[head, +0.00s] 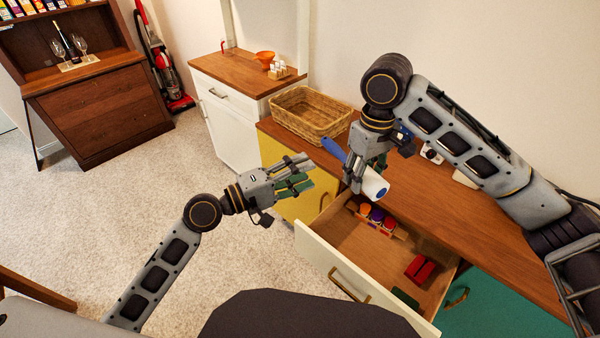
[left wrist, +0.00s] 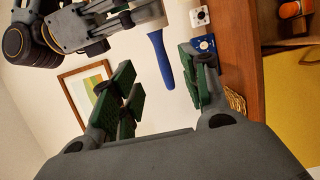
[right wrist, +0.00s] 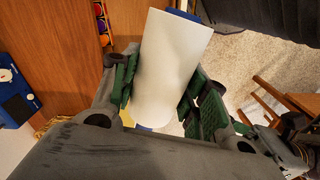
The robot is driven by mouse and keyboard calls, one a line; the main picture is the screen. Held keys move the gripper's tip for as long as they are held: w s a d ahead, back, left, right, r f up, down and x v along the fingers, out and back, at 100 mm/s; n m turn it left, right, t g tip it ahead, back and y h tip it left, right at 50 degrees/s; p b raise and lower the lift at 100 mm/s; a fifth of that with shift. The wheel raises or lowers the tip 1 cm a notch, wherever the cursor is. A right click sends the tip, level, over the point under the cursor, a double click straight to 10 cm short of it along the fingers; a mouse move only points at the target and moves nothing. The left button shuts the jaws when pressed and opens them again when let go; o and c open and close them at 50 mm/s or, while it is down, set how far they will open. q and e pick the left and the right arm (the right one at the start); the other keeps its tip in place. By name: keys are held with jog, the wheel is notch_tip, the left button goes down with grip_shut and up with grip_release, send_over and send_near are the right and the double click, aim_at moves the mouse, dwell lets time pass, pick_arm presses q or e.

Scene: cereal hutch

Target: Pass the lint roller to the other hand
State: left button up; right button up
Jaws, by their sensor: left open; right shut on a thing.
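The lint roller has a white roll (head: 374,187) and a blue handle (head: 334,150). My right gripper (head: 358,184) is shut on it above the open drawer, with the handle sticking out to the left. In the right wrist view the white roll (right wrist: 168,70) lies between the green-padded fingers (right wrist: 160,90). In the left wrist view the blue handle (left wrist: 161,60) hangs ahead, beyond the fingers. My left gripper (head: 305,178) is open and empty, left of the roller and apart from it. Its spread green pads show in the left wrist view (left wrist: 165,90).
The open drawer (head: 335,232) holds a row of colored round items (head: 376,215) and a red object (head: 420,268). A wicker basket (head: 310,113) stands on the wooden counter (head: 440,215). A white cabinet (head: 232,125) stands behind. The carpet (head: 120,190) at left is clear.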

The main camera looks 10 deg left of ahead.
aim_at(339, 158)
pick_arm(q)
jog(key=shift+w+d, duration=0.15)
jog(key=shift+x, duration=5.8)
jog(key=shift+c, duration=0.4)
grip_shut()
pick_arm(e)
jog(key=o, duration=1.2)
jog(key=shift+c, duration=0.2)
jog(key=shift+r, duration=0.15)
jog(key=shift+r, duration=5.85)
jog(key=shift+w, duration=0.1)
